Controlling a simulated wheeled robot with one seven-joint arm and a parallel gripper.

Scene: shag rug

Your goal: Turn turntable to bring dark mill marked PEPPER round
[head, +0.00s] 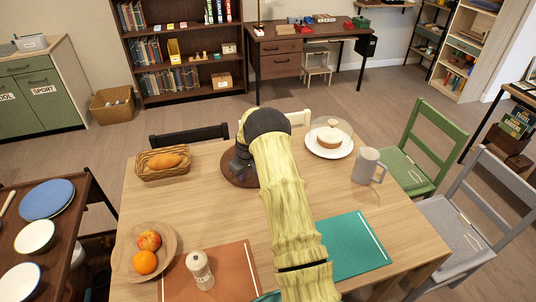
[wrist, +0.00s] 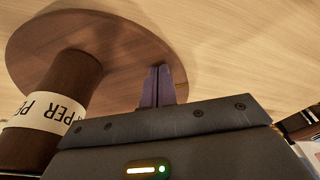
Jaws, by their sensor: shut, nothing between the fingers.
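The brown round turntable (head: 230,178) lies on the table, partly hidden by my arm in the head view. In the wrist view the turntable (wrist: 35,62) fills the upper left. The dark mill (wrist: 72,80) stands on it, with a white label on which part of "PEPPER" shows. I cannot make the mill out in the head view. My gripper (wrist: 160,75) is shut and empty, its fingertips beside the mill near the turntable's right edge in the wrist view. I cannot tell whether they touch it. In the head view my gripper (head: 240,163) is over the turntable.
A bread basket (head: 163,163) stands left, a cake on a plate (head: 329,140) and a grey mug (head: 368,166) right. A fruit bowl (head: 145,252), a white shaker (head: 200,268) on a terracotta mat (head: 235,272) and a teal mat (head: 352,245) are nearer.

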